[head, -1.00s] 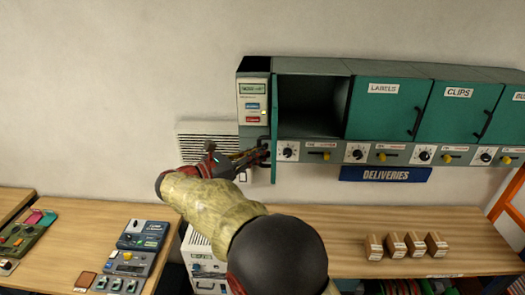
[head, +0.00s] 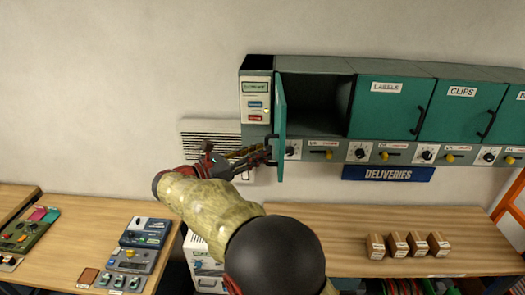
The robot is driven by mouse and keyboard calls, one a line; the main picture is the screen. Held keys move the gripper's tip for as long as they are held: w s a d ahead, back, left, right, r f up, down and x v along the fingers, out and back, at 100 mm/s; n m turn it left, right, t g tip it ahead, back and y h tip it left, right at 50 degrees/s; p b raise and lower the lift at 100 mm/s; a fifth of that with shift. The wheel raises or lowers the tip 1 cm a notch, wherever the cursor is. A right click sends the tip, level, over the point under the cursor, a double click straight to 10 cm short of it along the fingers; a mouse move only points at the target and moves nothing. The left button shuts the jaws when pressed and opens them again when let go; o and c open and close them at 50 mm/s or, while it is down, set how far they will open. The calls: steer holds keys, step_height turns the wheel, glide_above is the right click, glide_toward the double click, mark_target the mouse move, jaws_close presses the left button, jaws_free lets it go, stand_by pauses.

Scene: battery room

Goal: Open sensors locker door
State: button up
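The leftmost locker (head: 318,100) in the wall row stands open, with its dark interior in view and seemingly empty. Its teal door (head: 280,120) is swung out on the left side and seen almost edge-on. No name shows on it, so I cannot read whether it is the sensors door. My gripper (head: 264,156) is at the lower left of this door, where the handle would be. The fingers are small, dark and partly merged with the door edge. I cannot tell whether they are closed on the handle.
Shut teal doors marked LABELS (head: 386,105) and CLIPS (head: 455,105) continue to the right. A control panel (head: 256,100) adjoins on the left. Knobs line the strip below, above a DELIVERIES sign (head: 388,174). Several small boxes (head: 397,245) stand on the bench (head: 340,225).

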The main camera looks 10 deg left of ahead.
steer(key=v, duration=1)
steer(key=shift+s+a, duration=0.2)
steer(key=shift+a, duration=0.05)
